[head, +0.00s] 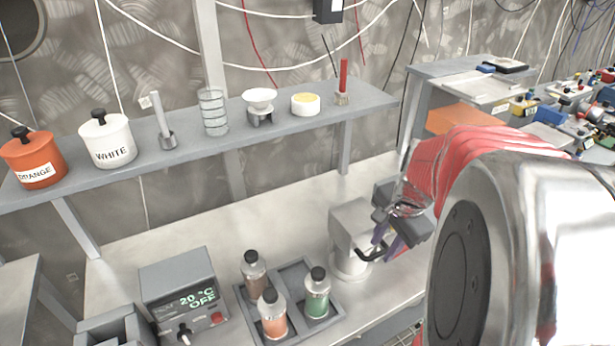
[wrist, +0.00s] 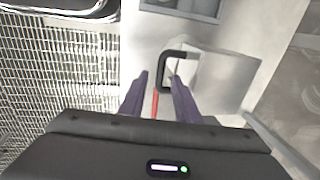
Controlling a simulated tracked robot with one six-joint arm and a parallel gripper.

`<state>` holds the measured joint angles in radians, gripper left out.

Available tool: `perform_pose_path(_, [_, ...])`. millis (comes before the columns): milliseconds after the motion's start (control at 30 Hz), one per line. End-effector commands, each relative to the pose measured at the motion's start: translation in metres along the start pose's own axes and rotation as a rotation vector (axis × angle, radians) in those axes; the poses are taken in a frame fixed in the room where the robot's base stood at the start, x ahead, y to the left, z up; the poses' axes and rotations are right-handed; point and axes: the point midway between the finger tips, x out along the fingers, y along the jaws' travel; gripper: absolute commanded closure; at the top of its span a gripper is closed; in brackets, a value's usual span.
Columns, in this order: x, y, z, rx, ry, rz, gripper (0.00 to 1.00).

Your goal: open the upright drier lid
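The drier (head: 350,258) is a pale grey unit with a round base on the bench. Its blocky grey upper part (head: 352,222) carries a black bent handle (head: 371,252). In the wrist view the handle (wrist: 163,72) stands out from a pale grey face (wrist: 215,78). My gripper (head: 386,242) is at the drier's right side, close to the handle. In the wrist view its two purple fingers (wrist: 160,80) are apart, with the handle at their tips. Whether they touch it is unclear. The lid's edge is not clear.
A rack (head: 291,274) with several bottles stands left of the drier, beside a grey control box (head: 178,283) reading "20 °C OFF". A shelf (head: 232,122) with pots and glassware runs above. A cluttered table (head: 480,88) is at right. Grating (wrist: 60,75) shows in the wrist view.

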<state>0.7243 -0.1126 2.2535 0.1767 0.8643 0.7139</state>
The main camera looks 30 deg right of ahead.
Motion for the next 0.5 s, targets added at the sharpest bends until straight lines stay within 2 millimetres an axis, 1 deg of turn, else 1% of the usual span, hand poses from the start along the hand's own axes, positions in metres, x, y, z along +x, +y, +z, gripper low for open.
perform_pose_path(33, [0.0057,0.0003,0.0005,0.0,-0.002,0.002,0.71])
perform_pose_path(100, [0.0109,0.0,0.0003,-0.001,-0.001,0.001,0.71])
perform_pose_path(200, [0.0147,0.0,0.0003,-0.001,0.0,0.001,0.71])
perform_pose_path(467, [0.0152,-0.0002,0.0003,-0.001,0.0,0.0,0.71])
perform_pose_path(500, [0.0152,-0.0002,0.0003,-0.001,0.0,0.0,0.73])
